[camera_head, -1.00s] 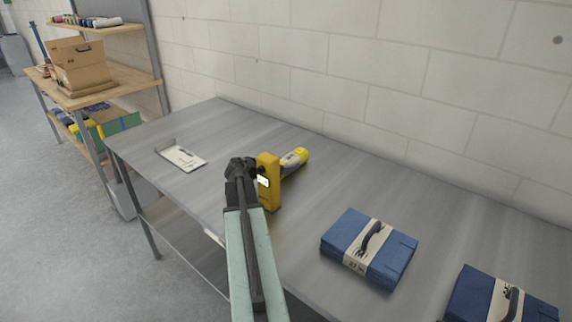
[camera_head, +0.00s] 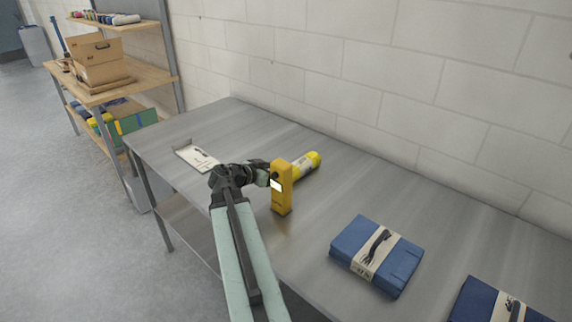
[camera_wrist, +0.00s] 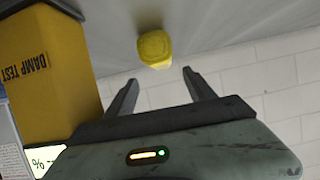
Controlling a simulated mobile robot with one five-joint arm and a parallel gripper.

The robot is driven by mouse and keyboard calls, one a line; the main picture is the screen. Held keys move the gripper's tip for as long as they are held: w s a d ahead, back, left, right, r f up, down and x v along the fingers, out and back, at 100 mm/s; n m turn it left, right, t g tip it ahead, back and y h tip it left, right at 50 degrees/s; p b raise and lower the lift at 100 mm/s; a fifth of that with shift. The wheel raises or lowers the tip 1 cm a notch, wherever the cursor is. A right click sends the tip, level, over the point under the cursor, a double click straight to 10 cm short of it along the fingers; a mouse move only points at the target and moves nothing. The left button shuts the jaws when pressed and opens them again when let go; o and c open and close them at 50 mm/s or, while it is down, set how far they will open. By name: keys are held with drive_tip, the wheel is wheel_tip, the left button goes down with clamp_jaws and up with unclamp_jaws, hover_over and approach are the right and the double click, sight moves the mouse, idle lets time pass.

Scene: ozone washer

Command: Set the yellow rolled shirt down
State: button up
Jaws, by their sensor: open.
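The yellow rolled shirt (camera_head: 306,166) lies on its side on the grey metal table (camera_head: 400,205), with a pale label band around it. It is just behind a yellow damp meter (camera_head: 281,192). In the wrist view its round yellow end (camera_wrist: 155,48) faces me, beyond my fingertips. My gripper (camera_wrist: 160,77) is open, with nothing between its two fingers. The roll appears apart from both fingers. In the head view my wrist is left of the meter, and the meter partly hides the gripper's end.
The damp meter stands upright close beside my gripper, large at the left of the wrist view (camera_wrist: 48,70). A white card tray (camera_head: 197,157) lies to the left. Blue folded packs (camera_head: 377,255) lie to the right. A block wall (camera_head: 420,90) bounds the table's back.

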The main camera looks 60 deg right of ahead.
sight(301, 163)
drive_tip(key=o, duration=0.4)
drive_tip(key=shift+d+r, duration=0.1)
drive_tip(key=shift+r, duration=0.05)
drive_tip(key=s+d+r+y+p, duration=0.1)
drive_tip(key=d+y+p, duration=0.1)
drive_tip(key=p, duration=0.3)
drive_tip(key=d+r+t+y+p, duration=0.1)
drive_tip(key=d+y+p, duration=0.2)
drive_tip(key=d+p, duration=0.1)
drive_tip(key=s+d+r+y+p, duration=0.1)
drive_tip(key=d+y+p, duration=0.1)
drive_tip(key=p, duration=0.3)
drive_tip(key=shift+s+d+y+p, duration=0.3)
drive_tip(key=shift+d+p, duration=0.1)
drive_tip(key=shift+d, duration=0.15)
drive_tip(key=shift+d+t+y+p, duration=0.35)
drive_tip(key=shift+t+y+p, duration=0.15)
drive_tip(key=shift+f, duration=0.1)
drive_tip(key=shift+f+b, duration=0.5)
drive_tip(key=shift+f, duration=0.05)
drive_tip(key=b+x, duration=0.6)
drive_tip(key=x, duration=0.1)
drive_tip(key=shift+s+d+f+b, duration=0.1)
drive_tip(key=shift+s+f+b, duration=0.05)
drive_tip(key=shift+b, duration=0.2)
drive_tip(key=shift+c, duration=0.4)
drive_tip(key=shift+r, duration=0.2)
clamp_jaws()
